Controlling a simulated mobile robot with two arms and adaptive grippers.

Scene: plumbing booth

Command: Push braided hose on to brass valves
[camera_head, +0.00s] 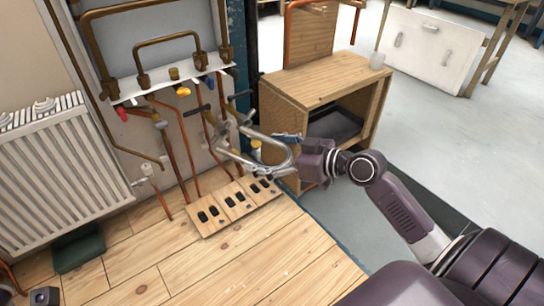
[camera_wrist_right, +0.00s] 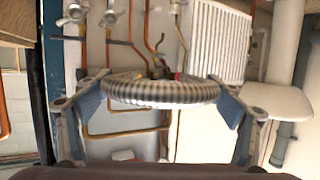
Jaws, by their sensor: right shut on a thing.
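My right gripper (camera_head: 287,148) is shut on the grey braided hose (camera_head: 277,165), which bends in a U at the fingers, its two arms pointing left toward the pipework. In the right wrist view the hose (camera_wrist_right: 160,92) spans between the two blue-padded fingers. The brass valves and pipe ends hang from a white bracket (camera_head: 165,82) on the wall; a red-handled one (camera_head: 122,113) and a yellow-capped one (camera_head: 184,92) show. The hose ends overlap the right-hand pipes, and I cannot tell whether they touch a valve. My left gripper is not in view.
A wooden cabinet (camera_head: 318,80) stands just behind the right gripper. A white radiator (camera_head: 55,150) is at the left. A wooden plate with dark slots (camera_head: 222,222) lies on the plank floor (camera_head: 270,262) below the pipes. Open grey floor lies to the right.

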